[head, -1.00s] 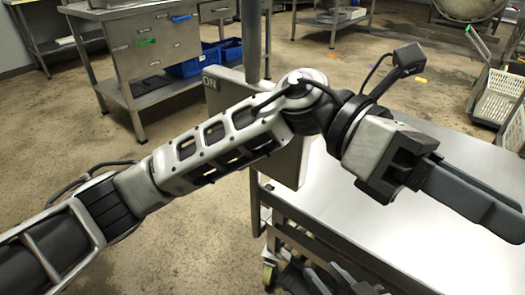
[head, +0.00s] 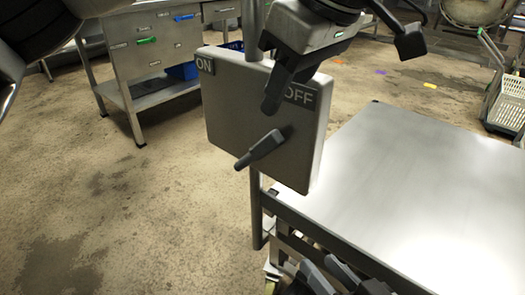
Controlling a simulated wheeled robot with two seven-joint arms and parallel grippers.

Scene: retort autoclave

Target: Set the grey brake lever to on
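The grey brake lever (head: 262,148) sits on the front of a grey square panel (head: 228,108). The panel has an ON label (head: 206,65) at its upper left and an OFF label (head: 299,95) at its upper right. The lever slants from the panel's lower middle down and left in the picture; I cannot tell which label it is set to. My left gripper (head: 271,106) hangs above the lever, apart from it, fingers downward, partly covering the panel's top edge. My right gripper (head: 328,275) is low at the bottom edge, fingers apart and empty.
A bare steel table or cart top (head: 420,190) lies right of the panel. A post (head: 255,205) runs behind the panel. A steel bench with drawers (head: 150,60) stands behind left. White baskets (head: 506,105) are at the far right. The floor at left is clear.

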